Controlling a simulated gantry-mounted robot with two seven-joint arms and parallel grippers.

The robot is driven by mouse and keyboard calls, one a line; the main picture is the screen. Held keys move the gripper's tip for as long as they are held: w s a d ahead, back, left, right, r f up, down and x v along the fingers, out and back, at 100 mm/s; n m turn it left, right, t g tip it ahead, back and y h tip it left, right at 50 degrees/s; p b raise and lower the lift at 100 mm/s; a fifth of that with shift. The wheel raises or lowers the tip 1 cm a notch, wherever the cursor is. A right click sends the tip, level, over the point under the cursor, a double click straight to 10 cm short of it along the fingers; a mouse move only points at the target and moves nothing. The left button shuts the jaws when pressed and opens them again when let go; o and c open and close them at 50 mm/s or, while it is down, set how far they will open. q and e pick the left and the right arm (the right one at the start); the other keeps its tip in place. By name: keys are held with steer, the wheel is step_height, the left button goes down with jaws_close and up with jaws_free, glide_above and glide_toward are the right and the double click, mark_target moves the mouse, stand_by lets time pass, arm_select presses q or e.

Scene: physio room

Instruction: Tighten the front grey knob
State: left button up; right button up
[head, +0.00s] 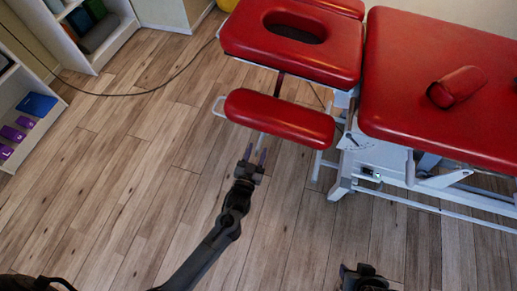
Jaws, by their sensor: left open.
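The treatment table has red pads and a white frame. A small grey knob-like part (350,141) sits on the frame below the corner of the large red pad; it is too small to tell whether it is the front grey knob. A grey handle-like part (410,168) hangs to its right. My left gripper (262,156) is open and empty, its fingers pointing up toward the underside of the red arm pad (280,117), left of the knob-like part. A dark part of my right arm (365,279) shows at the bottom edge; its fingers cannot be made out.
The red headrest (290,45) has an oval hole. A red bolster (457,87) lies on the large red pad (420,60). White shelves (85,55) stand at the left with purple and blue items. A cable crosses the wooden floor (110,170), which is otherwise mostly clear.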

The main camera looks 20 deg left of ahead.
mark_target(260, 142)
arm_select(q)
steer(key=shift+w+a+f, duration=0.1)
steer(key=shift+w+a, duration=0.1)
steer(key=shift+w, duration=0.4)
steer(key=shift+w+b, duration=0.25)
steer(key=shift+b, duration=0.05)
steer(key=shift+w+d, duration=0.25)
steer(key=shift+d, duration=0.05)
steer(key=shift+a, duration=0.15)
jaws_close()
